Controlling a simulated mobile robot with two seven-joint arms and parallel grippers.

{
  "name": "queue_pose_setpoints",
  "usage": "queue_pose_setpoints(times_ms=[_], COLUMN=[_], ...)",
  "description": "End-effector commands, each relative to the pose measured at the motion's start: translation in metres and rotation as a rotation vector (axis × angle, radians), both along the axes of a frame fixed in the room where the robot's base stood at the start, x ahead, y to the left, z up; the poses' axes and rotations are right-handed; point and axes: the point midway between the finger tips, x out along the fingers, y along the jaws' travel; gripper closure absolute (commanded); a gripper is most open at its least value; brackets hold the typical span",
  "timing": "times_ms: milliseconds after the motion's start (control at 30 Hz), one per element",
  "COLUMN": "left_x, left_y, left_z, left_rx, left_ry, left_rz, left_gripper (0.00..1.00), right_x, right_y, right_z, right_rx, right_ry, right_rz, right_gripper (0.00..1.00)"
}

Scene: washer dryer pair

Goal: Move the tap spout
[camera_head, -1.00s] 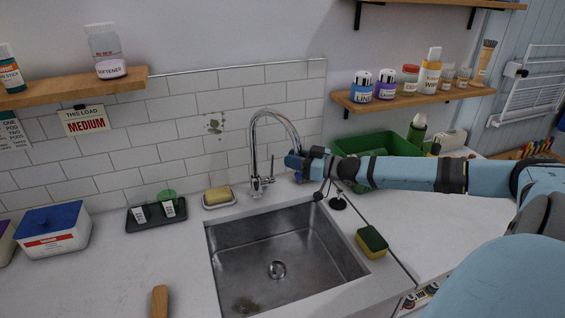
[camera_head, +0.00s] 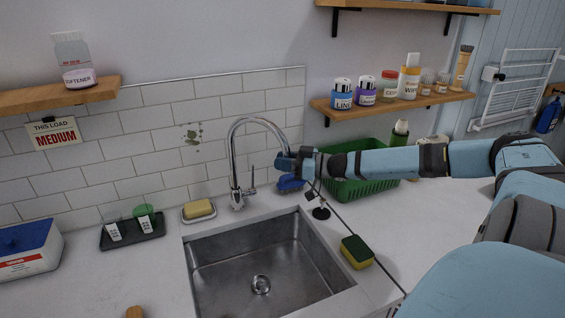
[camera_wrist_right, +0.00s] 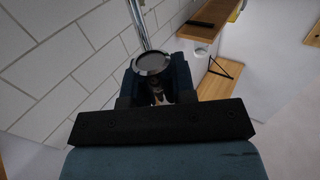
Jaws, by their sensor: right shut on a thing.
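A chrome tap with a tall curved spout (camera_head: 234,150) stands behind the steel sink (camera_head: 262,262). The spout arches to the right, its outlet end at my right gripper (camera_head: 284,162). In the right wrist view the spout tube (camera_wrist_right: 138,22) runs down to a round dark tip (camera_wrist_right: 152,63) between the fingers of my right gripper (camera_wrist_right: 155,88). The right gripper is shut on the spout's end. The tap's lever (camera_head: 252,180) stands upright beside its base. My left gripper is in neither view.
A green basket (camera_head: 355,188) stands behind my right arm. A yellow and green sponge (camera_head: 356,252) lies right of the sink, and a soap dish (camera_head: 199,215) left of the tap. A shelf with bottles (camera_head: 400,104) hangs above the arm.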

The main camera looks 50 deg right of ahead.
Motion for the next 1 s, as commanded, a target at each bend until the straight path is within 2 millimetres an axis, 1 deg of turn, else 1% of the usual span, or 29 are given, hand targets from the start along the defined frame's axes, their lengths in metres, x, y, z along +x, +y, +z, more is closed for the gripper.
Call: queue_pose_setpoints(times_ms=[167,200,300,667,767,1000], left_x=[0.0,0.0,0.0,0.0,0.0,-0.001], left_y=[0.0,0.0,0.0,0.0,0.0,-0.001], left_z=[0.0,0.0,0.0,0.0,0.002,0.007], left_rx=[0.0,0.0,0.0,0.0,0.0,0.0], left_ry=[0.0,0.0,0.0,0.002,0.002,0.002], left_rz=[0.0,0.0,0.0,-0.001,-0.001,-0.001], left_gripper=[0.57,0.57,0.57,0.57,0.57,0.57], right_x=[0.0,0.0,0.0,-0.002,-0.007,-0.026], right_y=[-0.001,-0.001,0.0,-0.002,-0.004,-0.015], right_z=[0.0,0.0,0.0,0.0,0.0,0.0], right_rx=[0.0,0.0,-0.001,0.0,-0.001,-0.002], right_ry=[0.0,0.0,0.0,0.001,0.004,0.005], right_rz=[-0.001,-0.001,-0.001,-0.001,0.0,0.0], right_gripper=[1.0,0.71,0.5,0.5,0.5,0.5])
